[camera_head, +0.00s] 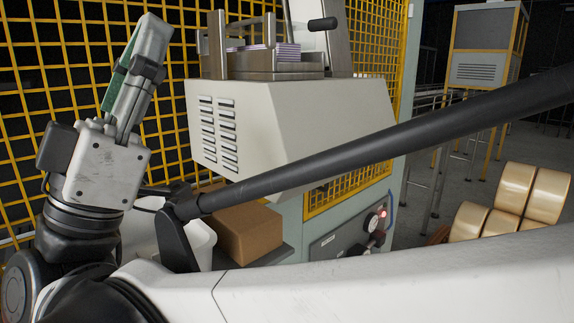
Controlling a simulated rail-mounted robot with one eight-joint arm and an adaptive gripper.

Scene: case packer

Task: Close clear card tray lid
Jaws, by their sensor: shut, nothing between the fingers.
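The card tray (262,66) is a metal holder on top of a cream machine housing, at the upper middle. Stacks of purple-edged cards (287,52) stand in it. A slanted metal piece with a black handle (322,24) rises at the tray's right side. A clear lid cannot be made out for certain, so its angle cannot be told. My gripper (146,48) is at the upper left, pointing up, with its fingers shut and empty. In the picture it is left of the tray and apart from it.
The cream housing (290,125) with vents juts out below the tray. Yellow mesh fencing (170,75) stands behind my gripper. A cardboard box (248,232) and a white bin (200,240) are below the housing. A control panel (350,240) and tape rolls (505,205) are at right.

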